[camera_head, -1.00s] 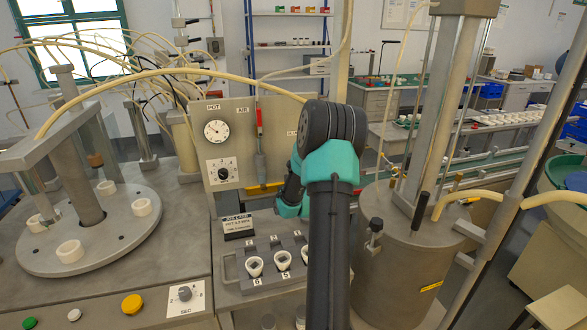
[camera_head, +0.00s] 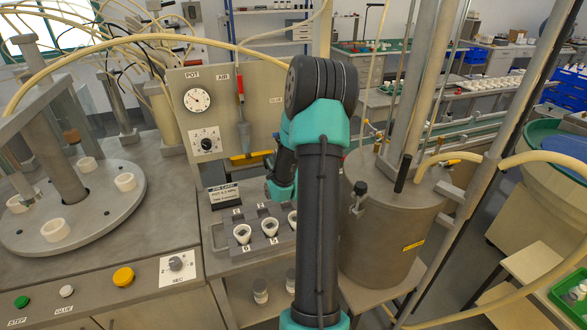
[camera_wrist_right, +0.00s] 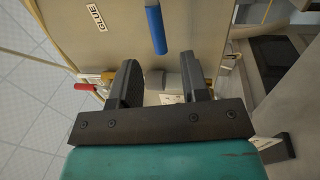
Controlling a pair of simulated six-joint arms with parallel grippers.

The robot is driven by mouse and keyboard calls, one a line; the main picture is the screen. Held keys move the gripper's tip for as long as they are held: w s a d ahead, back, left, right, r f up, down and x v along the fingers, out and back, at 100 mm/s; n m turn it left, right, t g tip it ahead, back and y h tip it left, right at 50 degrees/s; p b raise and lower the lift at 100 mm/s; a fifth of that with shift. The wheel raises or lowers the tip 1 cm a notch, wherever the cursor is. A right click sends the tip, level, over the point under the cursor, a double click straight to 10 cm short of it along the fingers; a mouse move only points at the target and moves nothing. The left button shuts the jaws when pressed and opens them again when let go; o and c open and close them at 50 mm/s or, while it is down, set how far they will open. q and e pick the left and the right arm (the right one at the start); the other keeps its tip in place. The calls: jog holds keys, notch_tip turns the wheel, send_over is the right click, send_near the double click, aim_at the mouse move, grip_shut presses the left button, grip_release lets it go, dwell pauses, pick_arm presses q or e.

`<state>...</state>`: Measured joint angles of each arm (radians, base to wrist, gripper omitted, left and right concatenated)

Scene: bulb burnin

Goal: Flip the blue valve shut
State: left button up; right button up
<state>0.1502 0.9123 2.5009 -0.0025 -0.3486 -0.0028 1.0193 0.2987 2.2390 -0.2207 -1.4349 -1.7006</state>
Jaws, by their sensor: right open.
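The blue valve handle (camera_wrist_right: 156,30) shows in the right wrist view on the beige panel (camera_wrist_right: 110,45), near the "GLUE" label (camera_wrist_right: 97,18). Its long side stands nearly upright in that picture. My right gripper (camera_wrist_right: 162,76) is open, and its two fingers stand apart just below the handle's lower end. Nothing is clearly held between them; a grey cylindrical fitting (camera_wrist_right: 160,80) shows in the gap. In the head view my right arm hides the blue handle and the gripper. My left gripper is in neither view.
A red handle (camera_head: 239,85) under the "AIR" label is on the same panel, left of my arm. Below it are white cups (camera_head: 242,234) in a grey holder. A large grey tank (camera_head: 395,240) stands close right of my arm.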

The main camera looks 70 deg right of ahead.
jog(key=v, duration=1.1)
